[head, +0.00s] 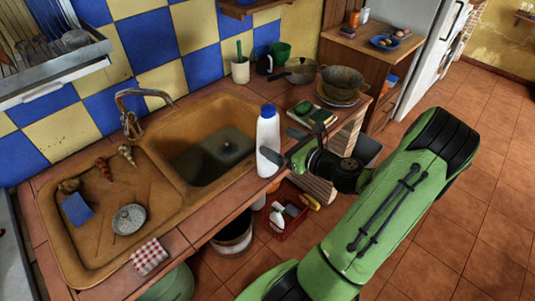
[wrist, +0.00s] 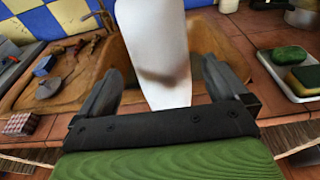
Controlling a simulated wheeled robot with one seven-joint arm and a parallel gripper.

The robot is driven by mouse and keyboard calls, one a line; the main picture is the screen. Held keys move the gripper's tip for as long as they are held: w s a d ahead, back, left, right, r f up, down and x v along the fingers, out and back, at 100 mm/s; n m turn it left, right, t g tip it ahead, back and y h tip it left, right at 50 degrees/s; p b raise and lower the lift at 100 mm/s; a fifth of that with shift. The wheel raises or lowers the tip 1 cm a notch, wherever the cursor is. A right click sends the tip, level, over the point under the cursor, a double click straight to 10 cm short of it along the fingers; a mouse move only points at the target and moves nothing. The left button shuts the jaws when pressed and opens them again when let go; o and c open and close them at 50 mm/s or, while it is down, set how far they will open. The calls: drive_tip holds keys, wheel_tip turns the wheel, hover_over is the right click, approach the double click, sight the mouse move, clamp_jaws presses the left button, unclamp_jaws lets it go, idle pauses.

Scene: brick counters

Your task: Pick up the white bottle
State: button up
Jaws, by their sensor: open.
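The white bottle (head: 268,143) with a blue cap stands upright on the counter's front edge, just right of the sink basin. In the wrist view the white bottle (wrist: 154,50) fills the upper middle, and its top is cut off by the frame. My gripper (head: 277,158) reaches in from the right at the bottle's lower part. In the wrist view my gripper (wrist: 162,80) is open, with one black finger on each side of the bottle. A gap shows at the left finger; the right finger is very close to the bottle, and I cannot tell whether they touch.
The sink (head: 215,150) lies left of the bottle. A tray (wrist: 285,80) with a green item and a sponge sits close on the right. A pan (head: 301,70) and pot (head: 342,81) stand farther back. A red crate (head: 287,222) is on the floor below.

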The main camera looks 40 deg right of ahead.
sight(274, 139)
drive_tip(key=w, duration=0.3)
drive_tip(key=w+f, duration=0.1)
drive_tip(key=w, duration=0.1)
drive_tip(key=shift+w+b, duration=0.2)
drive_tip(key=shift+b, duration=0.15)
drive_tip(key=shift+s+r, duration=0.1)
drive_tip(key=shift+s, duration=0.05)
drive_tip(key=shift+c, duration=0.8)
drive_tip(key=shift+a, duration=0.1)
drive_tip(key=c, duration=0.7)
